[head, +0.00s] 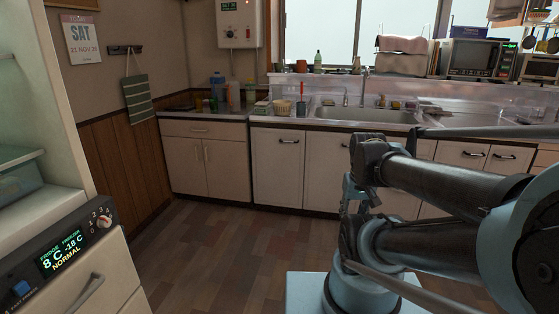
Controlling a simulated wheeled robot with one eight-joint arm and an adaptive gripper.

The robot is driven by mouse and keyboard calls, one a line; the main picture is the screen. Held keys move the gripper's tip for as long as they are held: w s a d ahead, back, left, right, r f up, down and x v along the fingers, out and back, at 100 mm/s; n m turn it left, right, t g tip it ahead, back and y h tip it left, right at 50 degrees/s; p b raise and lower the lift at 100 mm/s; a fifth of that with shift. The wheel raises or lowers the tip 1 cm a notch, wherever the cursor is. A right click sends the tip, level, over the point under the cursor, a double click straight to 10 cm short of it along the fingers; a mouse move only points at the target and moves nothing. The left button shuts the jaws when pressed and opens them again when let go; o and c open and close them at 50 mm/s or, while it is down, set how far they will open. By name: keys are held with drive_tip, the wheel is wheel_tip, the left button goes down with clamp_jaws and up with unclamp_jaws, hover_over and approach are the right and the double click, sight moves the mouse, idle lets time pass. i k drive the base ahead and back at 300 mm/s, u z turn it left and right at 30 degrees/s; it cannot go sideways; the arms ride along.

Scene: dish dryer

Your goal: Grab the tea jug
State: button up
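I cannot make out a tea jug for sure in the head view. The fridge (40,225) stands close by at the left edge, with part of its inside showing: a shelf edge at the top and a clear greenish drawer (20,182). Most of its inside is out of the picture. My arm is folded at the right. Its end, with my gripper (357,195), seems to be the dark and pale blue part near the middle right. It is small and partly hidden by my own links, so its fingers are unclear. I see nothing held there.
Several bottles (233,96) stand on the left counter (195,115). A sink (365,115) and a microwave (470,58) are along the back wall. White cabinets (277,168) run below. The wooden floor (220,250) between the fridge and the cabinets is clear.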

sight(233, 86)
drive_tip(key=u, duration=0.1)
drive_tip(key=i, duration=2.25)
drive_tip(key=u, duration=0.55)
drive_tip(key=i, duration=0.9)
drive_tip(key=u, duration=0.15)
